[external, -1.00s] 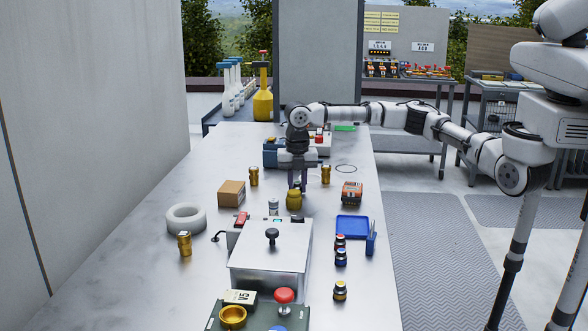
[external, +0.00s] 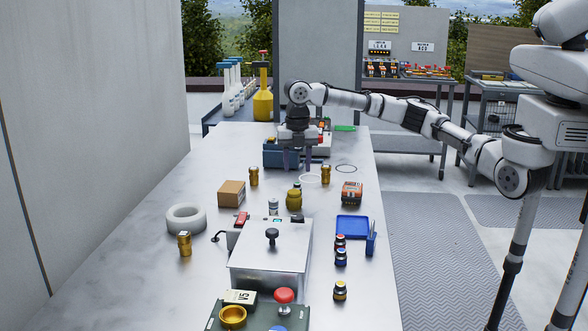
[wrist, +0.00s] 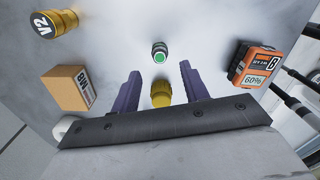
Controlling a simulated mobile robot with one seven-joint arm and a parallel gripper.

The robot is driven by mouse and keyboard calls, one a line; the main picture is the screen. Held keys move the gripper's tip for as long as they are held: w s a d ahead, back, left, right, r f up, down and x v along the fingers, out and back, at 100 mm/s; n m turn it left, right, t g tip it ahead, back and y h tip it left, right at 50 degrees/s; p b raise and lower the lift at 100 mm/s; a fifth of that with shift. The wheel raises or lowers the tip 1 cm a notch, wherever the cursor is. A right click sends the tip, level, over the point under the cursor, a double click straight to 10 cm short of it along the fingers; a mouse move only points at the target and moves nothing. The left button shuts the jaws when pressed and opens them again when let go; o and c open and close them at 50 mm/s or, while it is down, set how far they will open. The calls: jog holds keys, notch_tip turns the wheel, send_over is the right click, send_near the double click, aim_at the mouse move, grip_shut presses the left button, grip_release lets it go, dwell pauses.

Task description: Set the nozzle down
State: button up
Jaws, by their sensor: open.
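The nozzle, a squat yellow-brass piece (external: 294,201), stands on the grey table near its middle. In the wrist view the nozzle (wrist: 163,93) shows between the two purple fingers, with its lower part hidden by the dark gripper body. My gripper (external: 297,163) is open and empty, raised above and behind the nozzle and apart from it. The wrist view shows my gripper's fingers (wrist: 160,76) spread wide. A small green-topped cylinder (wrist: 159,53) stands just behind the nozzle.
A cardboard box (external: 231,193) is left of the nozzle, an orange battery (external: 352,192) right. Brass cylinders (external: 254,176) stand behind. A silver lidded case (external: 270,258) and a blue tray (external: 352,226) are nearer the camera. The table's left side is largely clear.

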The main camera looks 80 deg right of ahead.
aim_at(297, 183)
notch_tip(297, 183, up, 5)
jog(key=shift+r, duration=0.2)
